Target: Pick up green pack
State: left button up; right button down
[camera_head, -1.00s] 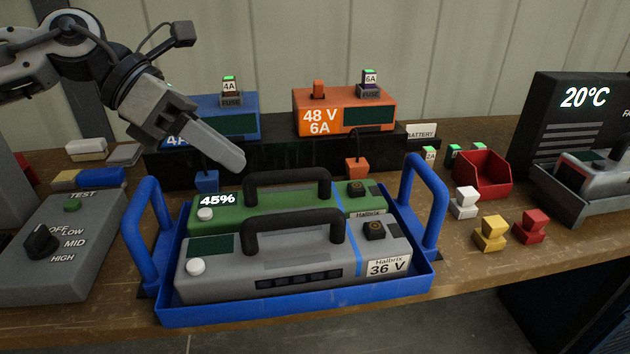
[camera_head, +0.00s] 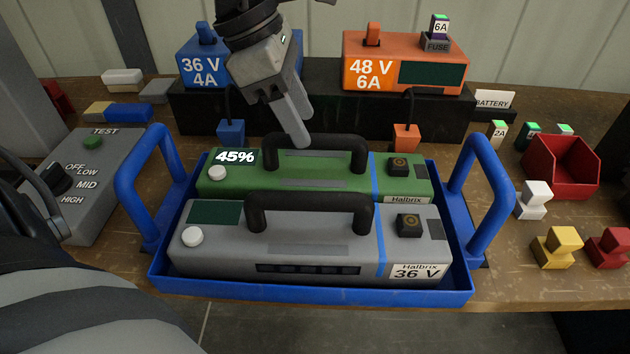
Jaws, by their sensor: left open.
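The green pack (camera_head: 330,180) lies in the blue tray (camera_head: 310,288), behind a grey pack (camera_head: 300,262) marked 36 V. The green pack has a black arched handle (camera_head: 315,140) and a display reading 45%. My left gripper (camera_head: 303,140) points down from above, with its fingertips at or just behind the left part of the green pack's handle. I cannot tell if they touch it. It is open and holds nothing visible. The lower middle of the green pack is hidden by the grey pack and its handle. My right gripper is not in view.
Behind the tray stand a blue charger (camera_head: 203,72) and an orange charger (camera_head: 440,70) on a black shelf. The tray's blue handles (camera_head: 495,185) rise at both ends. A control box (camera_head: 95,185) is at left; a red bin (camera_head: 562,165) and small coloured connectors are at right.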

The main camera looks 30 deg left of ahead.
aim_at(312, 134)
pick_arm(q)
jog(key=x, duration=0.5)
jog(key=shift+d+f, duration=0.15)
jog(key=shift+d, duration=0.05)
jog(key=shift+f+b, duration=0.2)
jog(key=shift+b, duration=0.3)
dwell(0.5)
grip_shut()
jog(key=shift+w+r, duration=0.2)
jog(key=shift+r, duration=0.05)
